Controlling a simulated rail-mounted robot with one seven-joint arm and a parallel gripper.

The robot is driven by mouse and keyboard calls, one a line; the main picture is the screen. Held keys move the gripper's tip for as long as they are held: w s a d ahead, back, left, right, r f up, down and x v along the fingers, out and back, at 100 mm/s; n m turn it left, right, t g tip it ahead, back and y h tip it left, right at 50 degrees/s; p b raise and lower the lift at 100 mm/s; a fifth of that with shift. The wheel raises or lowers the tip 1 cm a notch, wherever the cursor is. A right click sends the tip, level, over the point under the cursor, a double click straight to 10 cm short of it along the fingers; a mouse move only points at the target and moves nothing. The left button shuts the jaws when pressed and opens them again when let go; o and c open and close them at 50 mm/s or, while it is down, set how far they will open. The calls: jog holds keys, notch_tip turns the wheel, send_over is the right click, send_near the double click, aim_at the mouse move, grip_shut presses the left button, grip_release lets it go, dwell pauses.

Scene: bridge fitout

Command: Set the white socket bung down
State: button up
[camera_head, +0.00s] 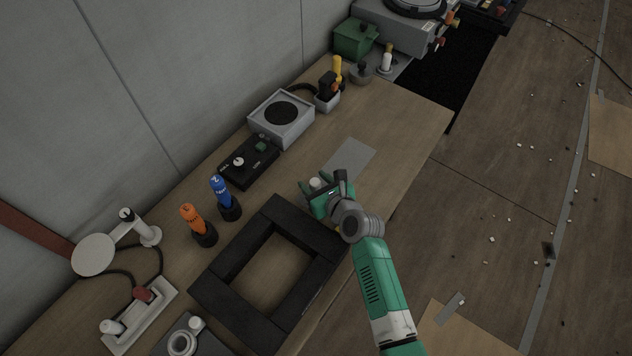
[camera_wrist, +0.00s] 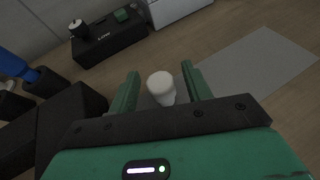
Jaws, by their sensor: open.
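The white socket bung (camera_wrist: 161,87) stands upright between the two green fingers of my gripper (camera_wrist: 159,76) in the wrist view. A gap shows on both sides of it, so the fingers are open around it and apart from it. Its foot is hidden by my gripper body. In the head view the white top of the bung (camera_head: 315,183) shows at my gripper (camera_head: 321,184), low over the bench. A flat grey pad (camera_head: 349,158) lies just beyond; it also shows at the right in the wrist view (camera_wrist: 262,65). I cannot tell whether the bung's foot touches it.
A thick black square frame (camera_head: 213,289) lies left of my gripper. Blue (camera_head: 221,191) and orange (camera_head: 192,218) handled tools stand in black holders behind it. A black control box (camera_head: 249,161) and grey speaker box (camera_head: 281,118) stand along the wall. Bench right of the pad is clear.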

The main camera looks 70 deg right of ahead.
jog(key=shift+s+r, duration=0.15)
jog(key=shift+r, duration=0.1)
jog(key=p+v, duration=0.3)
jog(key=v, duration=0.8)
jog(key=shift+s+a+p, duration=0.25)
jog(key=shift+p, duration=0.15)
jog(key=shift+w+r, duration=0.1)
jog(key=shift+r, duration=0.1)
jog(key=w+a+r+n+t+y, duration=0.1)
jog(key=w+a+r+n+t, duration=0.1)
jog(key=w+a+r+n, duration=0.55)
jog(key=w+a+r+n+t+y, duration=0.1)
jog(key=w+a+r+n+t, duration=0.15)
jog(key=w+r+n, duration=0.8)
jog(key=w+a+r+n+t+y, duration=0.15)
jog(key=a+r+n, duration=0.35)
jog(key=r, duration=0.9)
jog(key=s+a+r+n+t+y, duration=0.2)
jog(key=s+a+r+n+t, duration=0.1)
jog(key=a+r+n, duration=0.7)
jog(key=s+a+r+n+t+y, duration=0.2)
jog(key=s+a+r+n+t, duration=0.2)
jog(key=a+r+n, duration=0.6)
jog(key=a+r, duration=0.4)
jog(key=r, duration=0.3)
jog(key=shift+a+r+t, duration=0.25)
jog(key=shift+a+t, duration=0.05)
jog(key=shift+t, duration=0.1)
